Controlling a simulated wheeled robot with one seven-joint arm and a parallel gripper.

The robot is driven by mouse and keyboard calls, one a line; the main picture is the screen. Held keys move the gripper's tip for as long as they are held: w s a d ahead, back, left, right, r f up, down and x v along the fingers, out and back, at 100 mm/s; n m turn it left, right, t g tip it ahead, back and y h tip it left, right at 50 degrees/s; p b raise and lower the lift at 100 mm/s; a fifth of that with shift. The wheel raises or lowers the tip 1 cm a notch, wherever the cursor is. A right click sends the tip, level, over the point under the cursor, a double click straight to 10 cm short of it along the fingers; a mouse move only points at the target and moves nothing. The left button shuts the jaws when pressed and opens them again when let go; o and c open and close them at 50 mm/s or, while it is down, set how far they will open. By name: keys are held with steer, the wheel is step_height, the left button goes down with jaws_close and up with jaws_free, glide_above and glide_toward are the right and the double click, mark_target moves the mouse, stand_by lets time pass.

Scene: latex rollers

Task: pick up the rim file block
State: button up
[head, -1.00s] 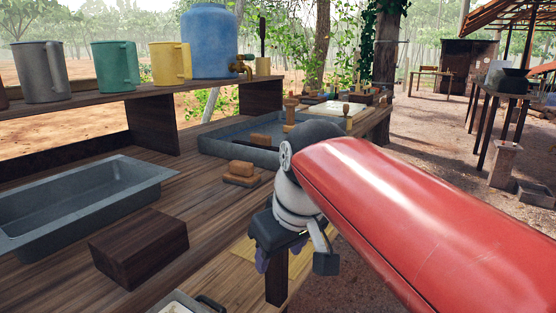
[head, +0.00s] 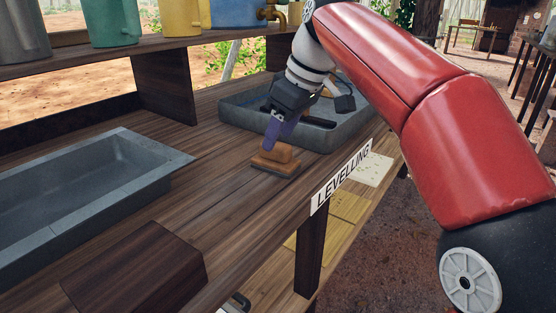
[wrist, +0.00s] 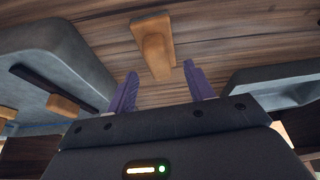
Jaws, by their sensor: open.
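The rim file block (head: 277,160) is a small wooden block with an orange-brown raised grip on a flat base. It sits on the bench top in front of the grey tray in the head view. It also shows in the wrist view (wrist: 154,48), ahead of the fingers and roughly between their lines. My gripper (head: 275,137) has purple fingers and is just above and behind the block in the head view. In the wrist view my gripper (wrist: 160,82) is open, with nothing between the fingers. I cannot tell whether a finger touches the block.
A grey tray (head: 240,121) stands behind the block, under my wrist. A long grey trough (head: 150,152) lies at left, with a dark wooden block (head: 135,270) in front of it. A "LEVELLING" sign (head: 341,177) hangs on the bench's front edge. Bare bench surrounds the rim block.

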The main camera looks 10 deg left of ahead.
mark_target(276, 145)
steer(key=x, duration=0.3)
steer(key=shift+a+f+b, duration=0.1)
steer(key=shift+f+b, duration=0.25)
steer(key=c, duration=0.9)
steer(key=shift+r, duration=0.1)
